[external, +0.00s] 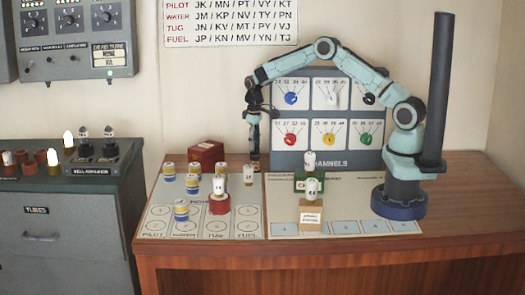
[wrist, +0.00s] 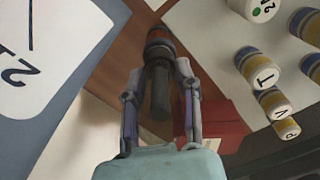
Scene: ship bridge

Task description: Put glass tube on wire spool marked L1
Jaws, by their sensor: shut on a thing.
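My gripper (wrist: 160,85) is shut on a dark cylinder with red-brown bands (wrist: 159,47). In the external view my gripper (external: 254,150) points down at the back of the table, left of the dial panel, and the cylinder's lower end is close to the table top. Whether it touches the table I cannot tell. Several yellow-and-blue banded wire spools (external: 192,184) with white marked ends stand on the left mat; they also show at the right of the wrist view (wrist: 258,68). Their marks are too small to read surely. White glass-like tubes stand in a red base (external: 219,207), a green base (external: 313,182) and a tan block (external: 312,217).
A dark red box (external: 205,157) stands left of my gripper. The grey dial panel (external: 326,160) stands to its right. A dark cabinet (external: 58,190) with more tubes on top is at the far left. The table's front right (external: 465,215) is clear.

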